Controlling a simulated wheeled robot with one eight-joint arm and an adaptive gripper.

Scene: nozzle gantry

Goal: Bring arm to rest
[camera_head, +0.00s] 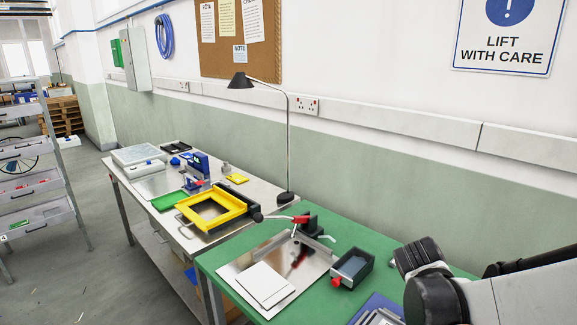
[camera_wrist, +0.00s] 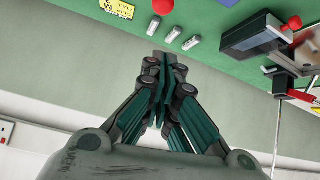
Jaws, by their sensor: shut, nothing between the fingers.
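My gripper (camera_wrist: 165,62) shows in the wrist view with its fingers together. It is shut and holds nothing. In the head view a part of my arm (camera_head: 440,285) reaches in at the lower right, over the green bench (camera_head: 330,298). The gripper's fingers cannot be made out in the head view.
On the green bench stand a dark open box (camera_head: 352,268), a clamp fixture with a red handle (camera_head: 305,225) and white plates (camera_head: 265,285). A metal bench (camera_head: 150,195) holds a yellow frame (camera_head: 212,208) and a lamp (camera_head: 288,150). Small silver cylinders (camera_wrist: 172,35) lie near my fingertips.

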